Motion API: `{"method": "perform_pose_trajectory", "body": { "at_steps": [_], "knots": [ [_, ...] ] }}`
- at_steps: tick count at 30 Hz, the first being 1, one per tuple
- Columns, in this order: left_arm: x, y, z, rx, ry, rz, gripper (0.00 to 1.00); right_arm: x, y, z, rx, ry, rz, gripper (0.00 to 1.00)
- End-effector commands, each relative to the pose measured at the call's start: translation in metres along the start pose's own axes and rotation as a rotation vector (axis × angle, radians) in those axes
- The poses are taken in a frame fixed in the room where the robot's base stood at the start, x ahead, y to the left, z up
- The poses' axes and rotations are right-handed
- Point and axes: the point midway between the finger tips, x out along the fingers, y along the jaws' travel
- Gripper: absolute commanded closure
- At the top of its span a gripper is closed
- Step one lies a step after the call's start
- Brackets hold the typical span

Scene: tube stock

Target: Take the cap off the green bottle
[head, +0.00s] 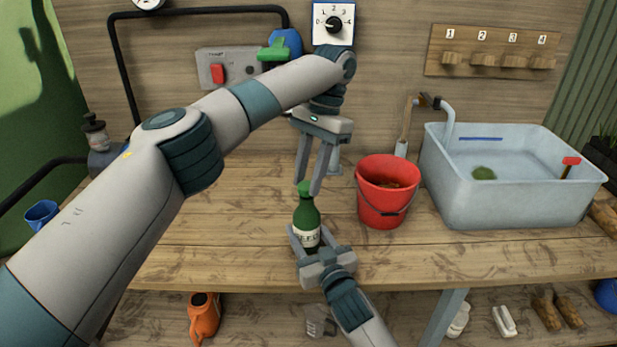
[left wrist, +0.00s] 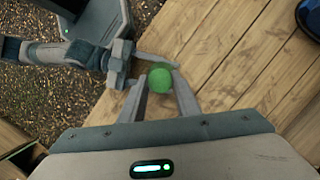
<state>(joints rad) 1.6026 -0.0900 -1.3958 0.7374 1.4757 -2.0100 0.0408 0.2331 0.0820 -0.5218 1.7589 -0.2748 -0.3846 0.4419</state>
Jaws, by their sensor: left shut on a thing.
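The green bottle (head: 306,218) stands upright near the front of the wooden workbench, with a pale label around its body. Its bright green cap (head: 305,187) sits at the top of the neck, and shows as a round green disc in the left wrist view (left wrist: 160,79). My left gripper (head: 308,187) points down from above, its fingertips shut on the cap from both sides. My right gripper (head: 308,233) comes from the front, with its fingers closed around the bottle's lower body at the label. The bottle's base is hidden behind the right gripper.
A red bucket (head: 384,198) stands just right of the bottle. A pale blue basin (head: 510,200) fills the bench's right side. A tap (head: 449,118) rises at its corner. Bench space left of the bottle is clear.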

Motion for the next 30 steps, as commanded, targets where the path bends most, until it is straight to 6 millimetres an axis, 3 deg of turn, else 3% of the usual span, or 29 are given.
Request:
{"method": "perform_pose_trajectory", "body": {
  "at_steps": [10, 20, 21, 23, 30],
  "knots": [
    [-0.034, -0.002, 0.010, -0.004, 0.004, -0.003, 0.98, 0.000, 0.000, 0.001, 0.000, -0.002, 0.000, 1.00],
    [-0.038, -0.003, 0.012, -0.005, 0.002, 0.002, 0.98, 0.000, 0.000, -0.001, 0.000, 0.000, 0.000, 1.00],
    [-0.038, -0.003, 0.012, -0.005, 0.002, 0.002, 0.98, 0.000, 0.000, -0.001, 0.000, 0.001, 0.000, 0.48],
    [-0.037, -0.003, 0.012, -0.005, 0.002, 0.002, 0.98, 0.000, 0.000, -0.001, 0.000, 0.001, 0.000, 0.33],
    [-0.037, -0.003, 0.013, -0.006, 0.001, 0.003, 0.98, 0.000, 0.000, 0.000, 0.000, 0.000, 0.000, 0.31]
  ]
}}
